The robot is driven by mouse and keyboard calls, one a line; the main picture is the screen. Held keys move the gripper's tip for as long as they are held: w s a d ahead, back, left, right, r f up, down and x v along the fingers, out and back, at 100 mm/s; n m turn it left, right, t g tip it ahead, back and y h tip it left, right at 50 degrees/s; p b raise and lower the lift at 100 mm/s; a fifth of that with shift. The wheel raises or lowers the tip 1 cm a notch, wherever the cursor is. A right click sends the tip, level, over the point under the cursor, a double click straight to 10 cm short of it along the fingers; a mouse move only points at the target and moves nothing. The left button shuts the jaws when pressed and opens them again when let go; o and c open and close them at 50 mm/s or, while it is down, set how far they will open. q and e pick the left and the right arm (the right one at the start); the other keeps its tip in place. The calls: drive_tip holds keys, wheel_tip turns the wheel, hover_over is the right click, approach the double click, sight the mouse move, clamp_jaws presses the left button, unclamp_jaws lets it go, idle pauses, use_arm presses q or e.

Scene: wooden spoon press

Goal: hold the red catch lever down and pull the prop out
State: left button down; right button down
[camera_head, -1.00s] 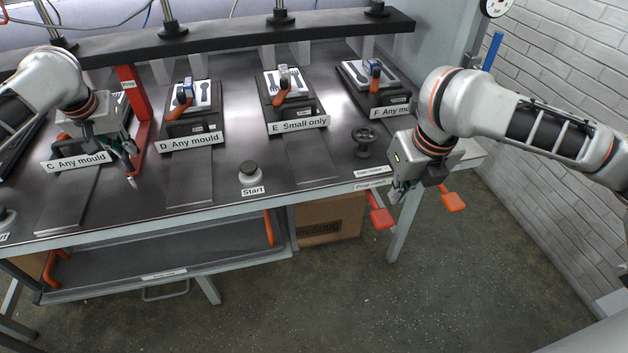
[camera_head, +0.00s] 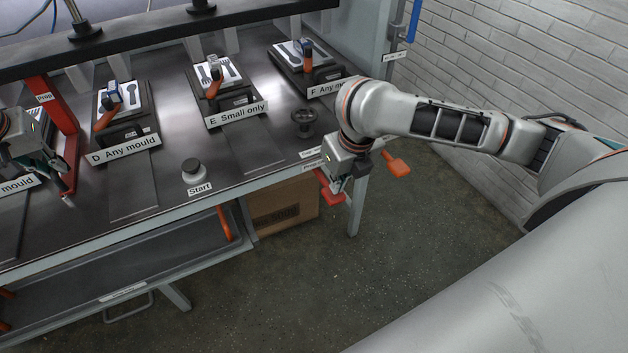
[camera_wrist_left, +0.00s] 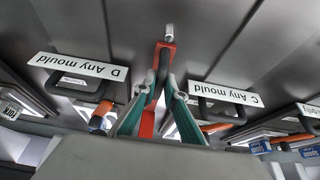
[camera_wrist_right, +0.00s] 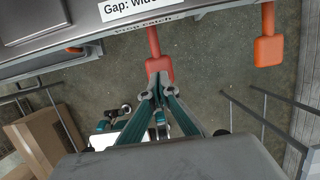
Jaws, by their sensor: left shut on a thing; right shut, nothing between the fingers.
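The red prop (camera_head: 62,115), labelled Prop, stands upright at the left of the bench between stations C and D. My left gripper (camera_head: 68,195) is shut on the prop's lower part; the left wrist view shows the red bar (camera_wrist_left: 166,55) between its fingers (camera_wrist_left: 160,88). The red catch lever (camera_head: 329,193) sticks out under the bench's front right edge, by the Prop catch label. My right gripper (camera_head: 341,188) is shut and empty beside it. In the right wrist view its fingertips (camera_wrist_right: 157,88) overlap the near end of the red lever (camera_wrist_right: 158,66); I cannot tell if they touch.
An orange lever (camera_head: 397,165) hangs to the right of the red one. A black handwheel (camera_head: 303,122) and a Start button (camera_head: 194,170) stand on the bench. A cardboard box (camera_head: 285,207) is under the bench. The floor in front is clear.

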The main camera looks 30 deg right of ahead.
sight(338, 197)
use_arm(q)
drive_tip(key=shift+f, duration=0.2)
use_arm(e)
drive_tip(key=shift+s+x, duration=0.25)
drive_tip(key=shift+x, duration=0.75)
drive_tip(key=shift+s+x, duration=0.25)
drive_tip(key=shift+x, duration=0.8)
drive_tip(key=shift+s+x, duration=0.25)
drive_tip(key=shift+x, duration=0.75)
drive_tip(key=shift+f, duration=0.2)
use_arm(q)
drive_tip(key=shift+s, duration=0.15)
drive_tip(key=shift+s, duration=5.7)
drive_tip(key=shift+w+r, duration=0.1)
use_arm(e)
drive_tip(key=shift+w+r+v, duration=0.1)
drive_tip(key=shift+w+v, duration=0.2)
drive_tip(key=shift+v, duration=1.05)
drive_tip(key=shift+w+r+v, duration=0.1)
drive_tip(key=shift+w+v, duration=0.25)
drive_tip(key=shift+v, duration=0.95)
drive_tip(key=shift+w+r+v, duration=0.1)
drive_tip(key=shift+w+v, duration=0.2)
drive_tip(key=shift+v, duration=1.05)
drive_tip(key=shift+f, duration=0.1)
